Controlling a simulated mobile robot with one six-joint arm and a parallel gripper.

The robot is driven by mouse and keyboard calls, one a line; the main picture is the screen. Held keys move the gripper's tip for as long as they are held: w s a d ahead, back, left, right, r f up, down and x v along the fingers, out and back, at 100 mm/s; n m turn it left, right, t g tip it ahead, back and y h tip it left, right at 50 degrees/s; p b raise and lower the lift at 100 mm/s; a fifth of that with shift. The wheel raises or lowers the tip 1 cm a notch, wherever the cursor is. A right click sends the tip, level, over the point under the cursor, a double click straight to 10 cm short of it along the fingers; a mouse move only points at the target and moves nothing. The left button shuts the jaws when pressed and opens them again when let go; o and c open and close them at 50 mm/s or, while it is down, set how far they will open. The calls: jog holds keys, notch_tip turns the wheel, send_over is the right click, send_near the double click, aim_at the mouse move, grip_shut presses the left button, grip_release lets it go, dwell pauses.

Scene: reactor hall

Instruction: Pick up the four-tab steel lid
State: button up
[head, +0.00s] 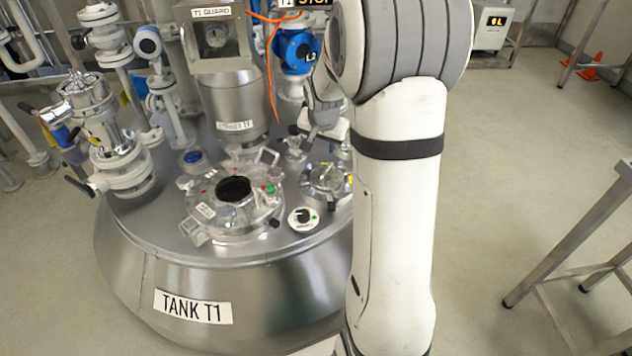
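A round steel fitting (327,179) with a dark knob and several tab-like parts on its rim lies on the tank top, partly hidden by my arm. It may be the four-tab steel lid, but I cannot tell for sure. Left of it, a clear-rimmed round port (207,209) with a dark open hole sits on the tank top. My gripper (303,133) seems to be behind my arm, above the right part of the tank top. It is small and mostly hidden, so I cannot see its fingers or whether it holds anything.
Tank T1 (262,297) fills the middle. A steel motor housing (231,105) with a T1 GUARD box (217,40) rises behind the port. Valves and pipes (117,150) crowd the left. A steel table (590,240) stands at right, with clear floor between.

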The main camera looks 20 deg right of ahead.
jog(key=m+b, duration=0.2)
jog(key=b, duration=0.3)
send_over(327, 169)
jog(key=s, duration=0.3)
jog(key=f, duration=1.3)
jog(key=shift+w+a+f, duration=0.25)
jog(key=shift+a, duration=0.15)
jog(key=b+x, duration=0.3)
jog(key=x, duration=0.2)
jog(key=shift+w+a+f, duration=0.1)
jog(key=shift+w+a, duration=0.05)
jog(key=shift+w, duration=0.05)
grip_shut()
